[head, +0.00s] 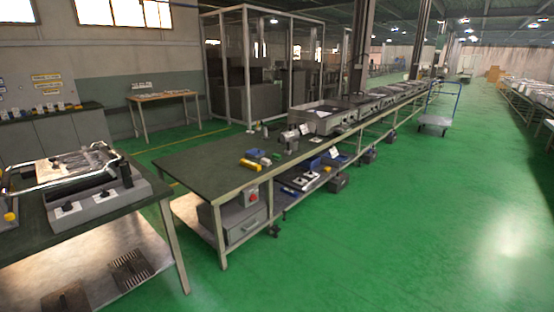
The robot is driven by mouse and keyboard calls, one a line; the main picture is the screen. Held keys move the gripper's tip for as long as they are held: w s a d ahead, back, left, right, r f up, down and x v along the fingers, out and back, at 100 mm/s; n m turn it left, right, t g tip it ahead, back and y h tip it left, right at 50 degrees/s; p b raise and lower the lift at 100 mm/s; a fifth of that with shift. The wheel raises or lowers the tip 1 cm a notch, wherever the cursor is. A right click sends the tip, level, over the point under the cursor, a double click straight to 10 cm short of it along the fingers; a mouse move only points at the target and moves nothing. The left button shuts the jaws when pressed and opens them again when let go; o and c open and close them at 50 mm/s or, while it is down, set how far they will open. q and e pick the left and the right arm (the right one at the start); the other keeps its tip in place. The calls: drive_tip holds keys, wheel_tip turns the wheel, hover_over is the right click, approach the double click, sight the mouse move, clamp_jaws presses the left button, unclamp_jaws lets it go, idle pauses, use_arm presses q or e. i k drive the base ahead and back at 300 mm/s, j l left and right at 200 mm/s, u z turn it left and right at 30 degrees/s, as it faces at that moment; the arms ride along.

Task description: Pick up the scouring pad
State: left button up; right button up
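A long dark-topped workbench (195,165) runs from the middle of the head view into the distance. A small yellow item (250,165) lies near its front edge. Neither of my grippers is in view.
A drawer cabinet (238,222) stands under the long bench. A cart (436,122) stands farther back. The green floor (400,220) at right is clear.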

sight(276, 157)
drive_tip(key=i+l+z, duration=0.3)
drive_tip(key=i, duration=1)
drive_tip(key=i+l+z, duration=0.1)
drive_tip(key=i+z, duration=0.15)
drive_tip(key=i, duration=1.1)
